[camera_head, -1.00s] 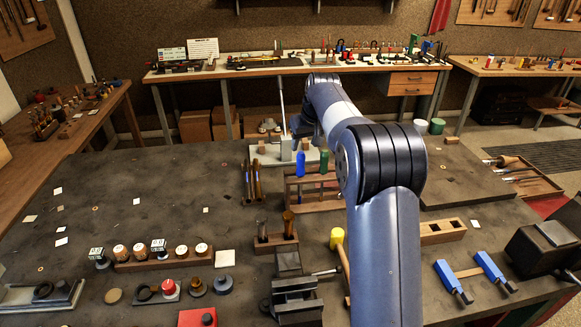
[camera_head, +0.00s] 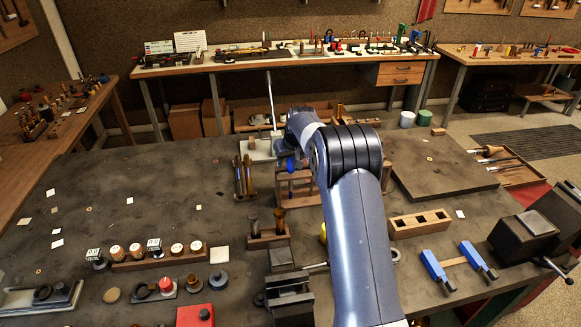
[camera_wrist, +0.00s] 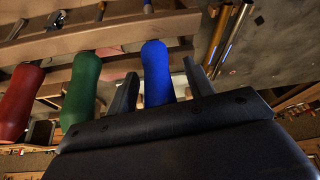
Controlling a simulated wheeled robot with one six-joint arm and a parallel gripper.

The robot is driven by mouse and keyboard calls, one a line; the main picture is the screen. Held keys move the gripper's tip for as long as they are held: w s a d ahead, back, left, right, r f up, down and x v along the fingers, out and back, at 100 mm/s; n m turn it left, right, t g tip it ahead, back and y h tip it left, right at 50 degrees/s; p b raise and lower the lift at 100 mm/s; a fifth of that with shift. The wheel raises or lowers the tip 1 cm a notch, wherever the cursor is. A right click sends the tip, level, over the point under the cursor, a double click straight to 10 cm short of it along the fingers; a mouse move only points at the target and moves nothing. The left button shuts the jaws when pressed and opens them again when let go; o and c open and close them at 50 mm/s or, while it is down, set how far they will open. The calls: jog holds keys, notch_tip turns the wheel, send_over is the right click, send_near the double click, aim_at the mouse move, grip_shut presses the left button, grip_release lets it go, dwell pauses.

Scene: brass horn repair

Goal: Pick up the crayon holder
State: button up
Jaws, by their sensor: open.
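A blue handle (camera_head: 291,164) stands in a wooden rack (camera_head: 298,197). In the wrist view the blue handle (camera_wrist: 155,70) stands between the two fingers of my open gripper (camera_wrist: 161,82), which are not closed on it. A green handle (camera_wrist: 84,88) and a red handle (camera_wrist: 20,100) stand to its left in the same rack. I cannot tell for certain which item is the crayon holder; the blue-handled one is the one at my gripper. In the head view my wrist hides the fingers and the green and red handles.
Brass tubes (camera_head: 244,178) stand left of the rack. A small wooden block (camera_head: 268,238) with upright tools stands in front. A white plate (camera_head: 258,150) with an upright rod lies behind. A wooden tray (camera_head: 420,223) lies to the right.

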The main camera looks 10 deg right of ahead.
jog(key=shift+c, duration=0.3)
grip_shut()
jog(key=shift+r, duration=0.1)
